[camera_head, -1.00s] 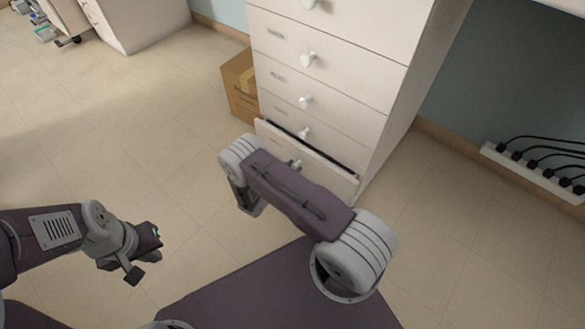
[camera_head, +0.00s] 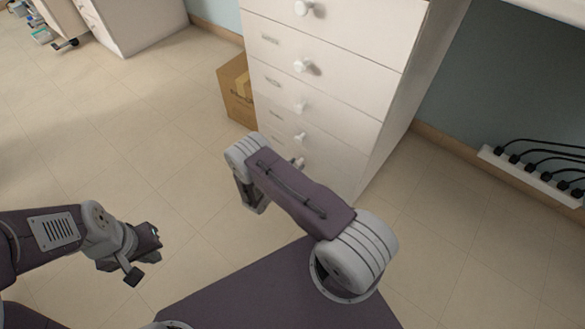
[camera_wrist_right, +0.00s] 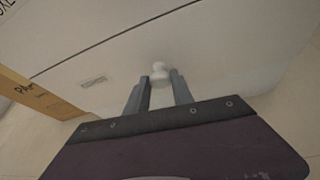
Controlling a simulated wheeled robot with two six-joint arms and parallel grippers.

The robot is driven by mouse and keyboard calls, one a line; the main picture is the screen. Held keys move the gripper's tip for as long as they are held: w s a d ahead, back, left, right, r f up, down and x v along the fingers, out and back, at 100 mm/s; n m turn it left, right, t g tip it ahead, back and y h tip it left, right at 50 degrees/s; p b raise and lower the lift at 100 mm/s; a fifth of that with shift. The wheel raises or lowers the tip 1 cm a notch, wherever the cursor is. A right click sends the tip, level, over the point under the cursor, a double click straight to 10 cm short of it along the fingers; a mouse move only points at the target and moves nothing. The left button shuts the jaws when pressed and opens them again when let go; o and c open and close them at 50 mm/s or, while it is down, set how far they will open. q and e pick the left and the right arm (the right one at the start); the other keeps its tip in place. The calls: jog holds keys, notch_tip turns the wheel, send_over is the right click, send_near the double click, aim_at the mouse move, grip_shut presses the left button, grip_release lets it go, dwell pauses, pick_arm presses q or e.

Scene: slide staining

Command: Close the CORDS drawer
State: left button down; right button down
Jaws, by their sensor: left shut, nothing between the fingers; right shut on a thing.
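The white cabinet (camera_head: 345,115) has a column of drawers with white round knobs. The bottom drawer (camera_head: 328,172) looks flush with the cabinet front, with no open gap above it. Its label is too small to read, so I cannot confirm the word CORDS. Its knob (camera_head: 298,162) shows just past my right arm. In the right wrist view my right gripper (camera_wrist_right: 160,80) is shut on the knob (camera_wrist_right: 159,69), with one finger on each side. My left gripper (camera_head: 146,254) is shut and empty over the floor at the left, away from the cabinet.
A cardboard box (camera_head: 236,92) stands on the floor against the cabinet's left side. A power strip (camera_head: 530,176) with several black plugs lies by the wall at the right. The tiled floor (camera_head: 110,130) left of the cabinet is clear.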

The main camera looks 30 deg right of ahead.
jog(key=shift+w+d, duration=0.1)
jog(key=shift+d, duration=0.05)
jog(key=c, duration=1.1)
grip_release()
jog(key=p+v, duration=0.4)
jog(key=v, duration=0.5)
